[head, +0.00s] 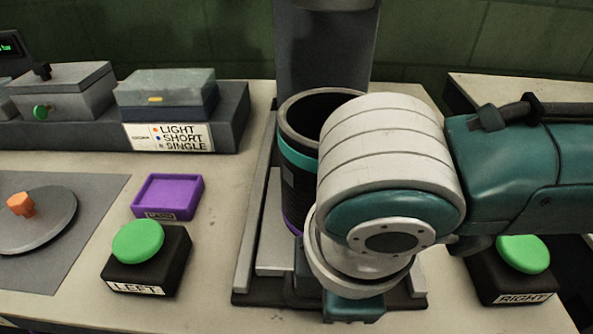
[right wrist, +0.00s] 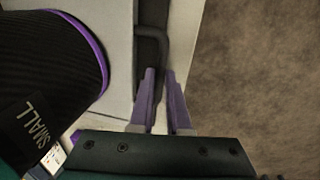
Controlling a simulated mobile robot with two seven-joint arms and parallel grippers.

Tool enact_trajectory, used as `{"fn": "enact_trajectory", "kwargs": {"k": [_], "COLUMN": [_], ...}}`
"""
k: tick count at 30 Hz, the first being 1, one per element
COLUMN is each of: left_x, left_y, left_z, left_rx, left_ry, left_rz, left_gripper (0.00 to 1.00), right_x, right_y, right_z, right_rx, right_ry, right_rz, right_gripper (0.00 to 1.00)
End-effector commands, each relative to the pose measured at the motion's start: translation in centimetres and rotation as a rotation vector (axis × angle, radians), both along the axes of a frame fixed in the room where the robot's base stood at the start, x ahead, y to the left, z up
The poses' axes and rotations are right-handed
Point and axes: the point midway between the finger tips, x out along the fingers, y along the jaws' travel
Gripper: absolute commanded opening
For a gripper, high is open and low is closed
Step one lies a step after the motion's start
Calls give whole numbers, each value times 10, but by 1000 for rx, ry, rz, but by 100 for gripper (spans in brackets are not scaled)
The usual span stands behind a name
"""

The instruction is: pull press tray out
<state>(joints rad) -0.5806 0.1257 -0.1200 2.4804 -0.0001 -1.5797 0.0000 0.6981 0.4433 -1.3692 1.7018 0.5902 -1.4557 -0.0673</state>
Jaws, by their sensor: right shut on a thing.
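The press tray (head: 268,232) is a pale plate between dark rails at the foot of the press (head: 322,50). It also shows in the right wrist view (right wrist: 118,60), with a dark bar handle (right wrist: 149,36) at its edge. A black ribbed sleeve (head: 296,182) with a teal band stands upright on the tray; its purple lower rim and SMALL label show in the right wrist view (right wrist: 45,55). My right gripper (right wrist: 159,76) has its purple fingers shut on the handle. In the head view my right arm hides the handle and fingers. My left gripper is out of view.
A green LEFT button (head: 138,241) and a purple dish (head: 168,195) are left of the press. A green RIGHT button (head: 523,254) is at right. A grey disc with an orange knob (head: 21,205) lies far left. Lidded boxes (head: 166,92) stand behind.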

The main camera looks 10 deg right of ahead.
Motion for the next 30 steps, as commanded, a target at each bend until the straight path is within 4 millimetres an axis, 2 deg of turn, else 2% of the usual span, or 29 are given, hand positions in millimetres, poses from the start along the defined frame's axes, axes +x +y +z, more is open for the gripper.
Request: {"fn": "enact_trajectory", "kwargs": {"k": [7,8,15,23,26,30], "left_x": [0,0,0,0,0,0], "left_y": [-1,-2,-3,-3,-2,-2], "left_z": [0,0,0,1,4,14], "left_rx": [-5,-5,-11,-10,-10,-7], "left_ry": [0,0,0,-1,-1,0], "left_rz": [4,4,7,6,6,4], "left_gripper": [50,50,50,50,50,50], "right_x": [0,0,0,0,-1,-6], "right_y": [1,1,0,0,1,3], "right_z": [0,0,0,1,11,38], "right_rx": [1,1,1,1,3,3], "right_ry": [0,0,1,1,-1,-1], "right_rz": [1,1,0,0,1,3], "right_gripper": [0,18,45,45,45,45]}}
